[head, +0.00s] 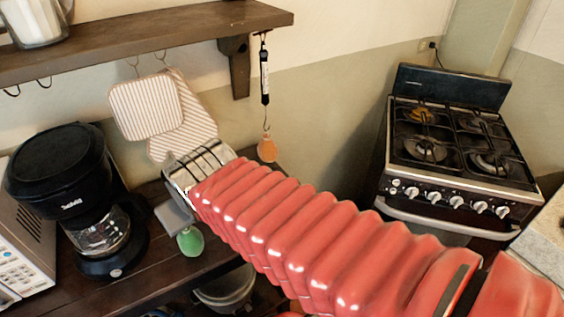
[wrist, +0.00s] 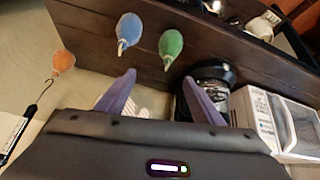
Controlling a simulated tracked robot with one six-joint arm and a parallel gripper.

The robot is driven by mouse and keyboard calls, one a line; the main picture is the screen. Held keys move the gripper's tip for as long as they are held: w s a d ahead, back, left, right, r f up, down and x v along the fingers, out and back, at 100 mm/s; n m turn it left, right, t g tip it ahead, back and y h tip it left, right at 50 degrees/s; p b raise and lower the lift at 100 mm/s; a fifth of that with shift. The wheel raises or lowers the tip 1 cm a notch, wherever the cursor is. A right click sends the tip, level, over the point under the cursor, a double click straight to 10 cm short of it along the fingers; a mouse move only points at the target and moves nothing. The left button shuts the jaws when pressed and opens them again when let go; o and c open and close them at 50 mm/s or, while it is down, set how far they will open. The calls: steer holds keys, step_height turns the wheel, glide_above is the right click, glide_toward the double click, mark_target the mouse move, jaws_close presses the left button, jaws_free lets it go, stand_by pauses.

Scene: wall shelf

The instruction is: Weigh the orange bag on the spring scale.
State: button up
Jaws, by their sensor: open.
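The spring scale (head: 264,75) hangs from the shelf bracket, black with a hook below. The orange bag (head: 267,148) hangs at its hook, clear of the counter. In the wrist view the orange bag (wrist: 64,61) and the scale (wrist: 12,130) are at the left, beside my gripper. My gripper (wrist: 160,98) is open, with nothing between its two purple fingers. In the head view my red arm partly hides it above the counter. The scale's reading is too small to tell.
A green bag (head: 190,240) and a blue bag (wrist: 130,28) are on the dark wooden counter (wrist: 90,25). A coffee maker (head: 70,185) and a microwave (head: 22,245) stand at the left. Striped pot holders (head: 145,108) hang under the shelf (head: 150,38). A stove (head: 455,150) stands at the right.

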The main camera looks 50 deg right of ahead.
steer(key=shift+o, duration=1)
steer(key=w+d+f+m+t+h, duration=0.1)
steer(key=w+d+h, duration=0.1)
steer(key=w+d, duration=0.3)
steer(key=d, duration=0.4)
steer(key=shift+w+d+f, duration=0.2)
steer(key=shift+d+f, duration=0.2)
steer(key=m+t+h, duration=0.2)
steer(key=m+t, duration=0.1)
steer(key=t, duration=0.1)
glide_toward(267, 152)
steer(key=f, duration=0.2)
steer(key=shift+s+d+t, duration=0.3)
steer(key=shift+s+d, duration=0.1)
steer(key=shift+d, duration=0.2)
steer(key=shift+w, duration=0.1)
steer(key=x, duration=1.3)
steer(key=shift+w+d+f, duration=0.15)
steer(key=shift+w+d, duration=0.1)
steer(key=shift+c, duration=0.5)
steer(key=c, duration=1.4)
